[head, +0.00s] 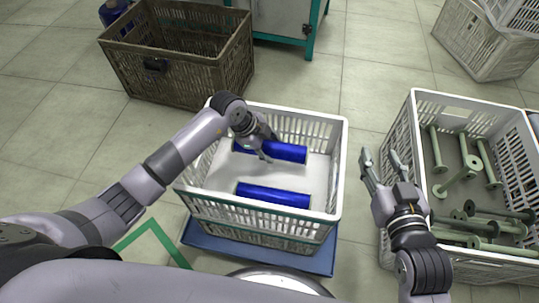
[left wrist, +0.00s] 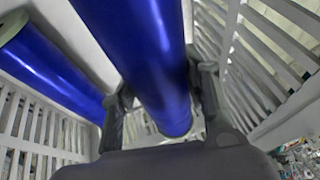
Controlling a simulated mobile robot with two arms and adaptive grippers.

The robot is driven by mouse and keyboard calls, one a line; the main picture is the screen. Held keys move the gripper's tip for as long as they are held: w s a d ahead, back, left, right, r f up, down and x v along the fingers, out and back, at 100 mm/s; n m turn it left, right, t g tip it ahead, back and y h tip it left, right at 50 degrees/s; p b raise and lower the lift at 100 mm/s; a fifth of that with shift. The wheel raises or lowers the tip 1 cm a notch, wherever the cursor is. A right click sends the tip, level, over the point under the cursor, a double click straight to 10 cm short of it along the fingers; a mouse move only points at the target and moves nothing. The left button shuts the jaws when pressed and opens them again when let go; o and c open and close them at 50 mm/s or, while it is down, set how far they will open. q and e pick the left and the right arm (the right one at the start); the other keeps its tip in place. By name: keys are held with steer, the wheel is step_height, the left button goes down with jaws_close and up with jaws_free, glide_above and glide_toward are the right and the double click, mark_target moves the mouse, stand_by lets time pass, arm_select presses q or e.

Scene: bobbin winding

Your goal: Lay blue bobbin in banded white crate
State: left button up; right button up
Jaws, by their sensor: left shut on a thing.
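The white crate (head: 340,165) with a green band round its wall stands in the middle of the head view. My left gripper (head: 266,146) reaches down into it and is shut on a blue bobbin (head: 289,153) in the far half, partly hidden by the gripper. In the left wrist view this bobbin (left wrist: 145,50) passes between the two fingers. A second blue bobbin (head: 272,195) lies in the near half of the crate, roughly parallel to the held one; it also shows in the left wrist view (left wrist: 50,72). My right gripper (head: 382,163) is open and empty, right of the crate.
The crate stands on a blue base (head: 205,239). A white crate (head: 412,112) with several green bobbins is at the right. A brown crate (head: 190,93) stands behind left, and another white crate (head: 480,50) at the far right. Tiled floor is clear between them.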

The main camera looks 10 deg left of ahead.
mark_target(270, 155)
arm_select(q)
step_height(270, 155, down, 3)
steer(key=shift+f+b, duration=0.15)
steer(key=shift+b, duration=0.45)
arm_select(e)
steer(key=r+t, duration=0.1)
steer(key=r, duration=0.1)
steer(key=r+t, duration=0.1)
steer(key=w+a+r+t+y, duration=0.1)
steer(key=r, duration=0.1)
steer(key=shift+r, duration=0.35)
arm_select(q)
steer(key=shift+f, duration=0.15)
steer(key=shift+f, duration=0.5)
arm_select(e)
steer(key=shift+r+t, duration=0.15)
steer(key=shift+t, duration=0.15)
arm_select(q)
steer(key=o, duration=1.4)
